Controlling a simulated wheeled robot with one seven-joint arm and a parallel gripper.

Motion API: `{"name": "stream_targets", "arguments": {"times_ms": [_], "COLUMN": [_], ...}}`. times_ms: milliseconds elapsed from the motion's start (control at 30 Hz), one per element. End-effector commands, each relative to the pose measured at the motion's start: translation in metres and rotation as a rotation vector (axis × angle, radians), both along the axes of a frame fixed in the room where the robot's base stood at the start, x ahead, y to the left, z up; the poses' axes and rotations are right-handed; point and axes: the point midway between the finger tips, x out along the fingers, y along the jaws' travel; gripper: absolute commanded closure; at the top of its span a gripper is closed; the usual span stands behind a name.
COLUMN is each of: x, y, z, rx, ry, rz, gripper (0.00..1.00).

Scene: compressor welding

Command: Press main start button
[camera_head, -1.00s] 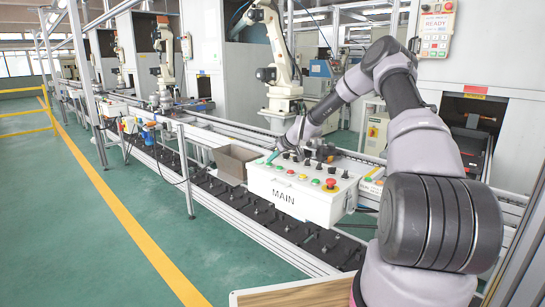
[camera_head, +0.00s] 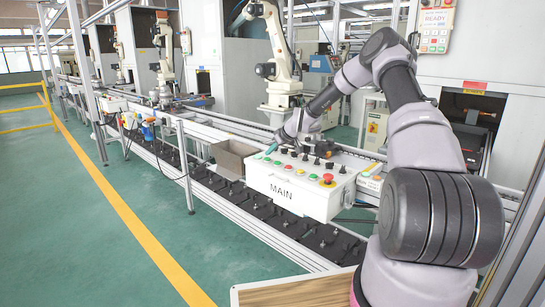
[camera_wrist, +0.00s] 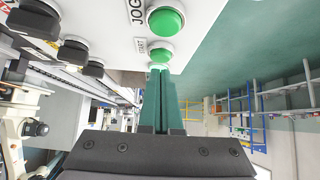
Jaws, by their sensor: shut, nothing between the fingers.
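The white MAIN control box (camera_head: 311,197) stands beside the conveyor, with rows of coloured buttons and black knobs on its sloped top. My gripper (camera_head: 271,149) is over the far left corner of the box, its teal fingers together and empty. In the wrist view, my gripper (camera_wrist: 160,70) points at a green button labelled START (camera_wrist: 161,53). The fingertips are right at the button's near edge; I cannot tell whether they touch it. A larger green button labelled JOG (camera_wrist: 165,17) lies just beyond it.
Black knobs (camera_wrist: 75,52) lie left of the START button in the wrist view. A red emergency-stop button (camera_head: 327,180) is at the box's near right corner. An open grey bin (camera_head: 232,158) stands left of the box. The green floor at left is clear.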

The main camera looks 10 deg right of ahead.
Motion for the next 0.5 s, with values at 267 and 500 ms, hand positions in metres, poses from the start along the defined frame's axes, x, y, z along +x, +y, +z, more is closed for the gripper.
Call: {"name": "stream_targets", "arguments": {"times_ms": [267,500], "x": [-0.028,-0.048], "y": [-0.021,-0.034], "z": [0.057,0.083], "rx": [-0.001,0.001], "ry": [-0.013,-0.014], "rz": [-0.001,0.000], "gripper": [1.00,1.00]}}
